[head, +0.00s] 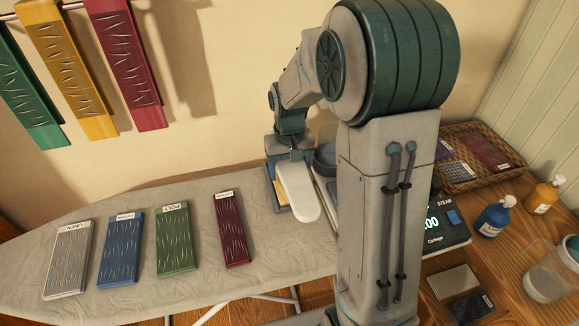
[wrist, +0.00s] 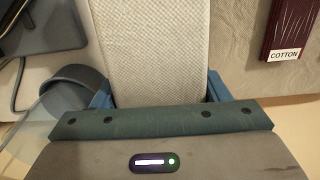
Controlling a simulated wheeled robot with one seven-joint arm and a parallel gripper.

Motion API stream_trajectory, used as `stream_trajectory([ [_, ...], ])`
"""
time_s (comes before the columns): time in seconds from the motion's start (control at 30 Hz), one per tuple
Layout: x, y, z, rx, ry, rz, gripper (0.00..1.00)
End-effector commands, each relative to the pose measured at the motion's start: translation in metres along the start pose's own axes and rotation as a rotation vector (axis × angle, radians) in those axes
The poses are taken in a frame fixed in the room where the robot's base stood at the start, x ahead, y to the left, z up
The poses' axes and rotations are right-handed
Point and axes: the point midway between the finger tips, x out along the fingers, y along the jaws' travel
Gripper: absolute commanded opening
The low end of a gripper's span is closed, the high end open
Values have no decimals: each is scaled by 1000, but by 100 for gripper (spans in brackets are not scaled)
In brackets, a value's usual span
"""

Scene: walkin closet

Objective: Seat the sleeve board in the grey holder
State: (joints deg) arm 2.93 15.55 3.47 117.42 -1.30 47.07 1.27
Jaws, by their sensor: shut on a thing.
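The sleeve board (head: 298,192) is a pale, cloth-covered board with a rounded end. My gripper (head: 290,165) is shut on it, and the board points toward the front of the ironing board. In the wrist view the sleeve board (wrist: 158,50) runs up between the two blue fingers of my gripper (wrist: 160,95). A grey curved piece (head: 325,148) stands just right of my gripper, partly hidden by my arm. It also shows at left in the wrist view (wrist: 72,78); I cannot tell if it is the grey holder.
Grey, blue, green and dark red fabric-covered slabs (head: 231,230) lie on the ironing board (head: 180,290). A wooden counter (head: 510,260) at right bears a wicker basket (head: 510,165), bottles (head: 495,217) and a steam unit (head: 445,232). Three coloured slabs hang on the wall rail.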

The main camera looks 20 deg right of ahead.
Motion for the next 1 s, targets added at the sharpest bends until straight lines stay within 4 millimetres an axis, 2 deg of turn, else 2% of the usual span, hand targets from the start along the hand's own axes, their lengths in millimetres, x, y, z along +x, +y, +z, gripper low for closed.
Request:
stream_trajectory([
  [0.63,2,0,0,0,2,0,27],
  [0.67,2,0,0,0,2,0,74],
  [0.73,2,0,0,0,1,0,94],
  [1.0,3,0,0,0,-1,0,94],
])
